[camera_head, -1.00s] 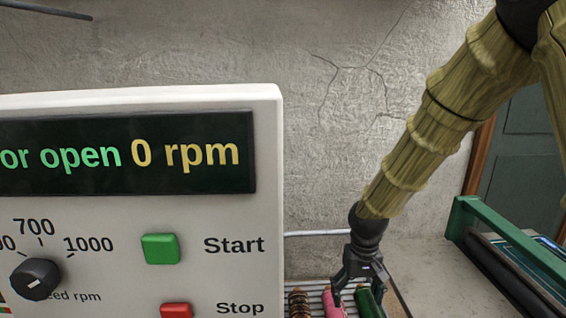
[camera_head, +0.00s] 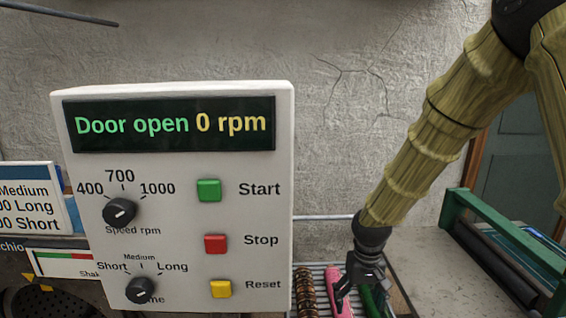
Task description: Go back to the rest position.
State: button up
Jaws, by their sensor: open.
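My gripper (camera_head: 354,292) hangs at the end of my arm at the lower right. It points down and is open. It is over a rack (camera_head: 322,270) that holds a pink item (camera_head: 338,303), a green item (camera_head: 374,303) and a brown ridged item (camera_head: 305,290). The fingers are close to the pink and green items; I cannot tell whether they touch them. The lower part of the rack is cut off by the picture's bottom edge.
A white control panel (camera_head: 183,170) stands in front; its display (camera_head: 170,124) reads "Door open 0 rpm". It has knobs and Start, Stop and Reset buttons. Bare counter (camera_head: 425,255) shows between. A plaster wall is behind.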

jog(key=s+f, duration=0.5)
jog(key=f, duration=0.5)
jog(key=s+f, duration=0.5)
jog(key=f, duration=0.4)
jog(key=s+d+f, duration=0.1)
jog(key=s+f, duration=0.4)
jog(key=s, duration=0.3)
jog(key=s+d+f+m, duration=0.1)
jog(key=s+d+f, duration=0.1)
jog(key=s+f, duration=0.45)
jog(key=s+d+f, duration=0.1)
jog(key=s+f, duration=0.3)
jog(key=s, duration=0.6)
notch_tip(320, 180, down, 6)
jog(key=b, duration=0.6)
jog(key=shift+w, duration=0.3)
jog(key=shift+a, duration=0.1)
